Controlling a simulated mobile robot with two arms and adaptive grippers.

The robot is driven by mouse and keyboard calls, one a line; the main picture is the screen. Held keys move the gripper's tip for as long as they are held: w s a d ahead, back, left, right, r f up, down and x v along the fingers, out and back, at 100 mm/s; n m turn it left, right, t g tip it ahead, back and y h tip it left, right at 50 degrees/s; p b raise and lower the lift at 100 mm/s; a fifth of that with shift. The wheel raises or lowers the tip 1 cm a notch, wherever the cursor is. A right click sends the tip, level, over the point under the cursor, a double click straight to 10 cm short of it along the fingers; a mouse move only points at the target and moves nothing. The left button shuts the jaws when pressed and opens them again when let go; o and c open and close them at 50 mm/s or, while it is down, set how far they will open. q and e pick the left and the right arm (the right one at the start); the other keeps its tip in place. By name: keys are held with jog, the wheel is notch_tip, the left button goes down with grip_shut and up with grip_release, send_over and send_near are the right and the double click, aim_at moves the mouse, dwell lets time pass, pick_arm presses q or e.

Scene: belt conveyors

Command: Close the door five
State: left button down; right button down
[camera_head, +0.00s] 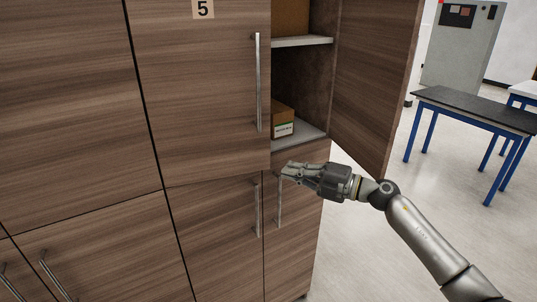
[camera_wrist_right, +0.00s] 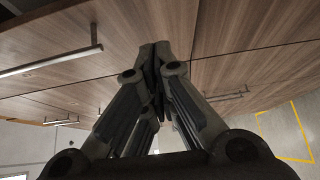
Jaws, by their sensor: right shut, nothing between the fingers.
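Door five (camera_head: 200,95) is a brown wood-grain door with a label "5" (camera_head: 203,8) at its top and a long vertical metal handle (camera_head: 258,85) near its right edge. It looks flush with the cabinet front. To its right a compartment stands open, and its door (camera_head: 375,80) is swung out to the right. My right gripper (camera_head: 284,169) is shut and empty, below and right of door five's handle, in front of the lower doors' top. The wrist view shows its closed fingers (camera_wrist_right: 156,55) in front of wood panels; contact cannot be told. My left gripper is out of view.
The open compartment has shelves (camera_head: 300,131) with a cardboard box (camera_head: 282,119). Lower doors carry vertical handles (camera_head: 280,203). A blue-legged table (camera_head: 470,108) and a grey cabinet (camera_head: 460,50) stand at the right. The floor (camera_head: 365,230) between is clear.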

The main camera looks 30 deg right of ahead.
aim_at(251, 154)
jog(key=shift+w+a+p, duration=0.45)
jog(key=shift+w+p, duration=0.1)
jog(key=shift+w, duration=0.9)
jog(key=shift+w+a+p, duration=0.45)
jog(key=shift+w+p, duration=0.1)
jog(key=shift+w, duration=0.9)
jog(key=shift+w+a+p, duration=0.45)
jog(key=shift+w+p, duration=0.1)
jog(key=shift+w, duration=0.9)
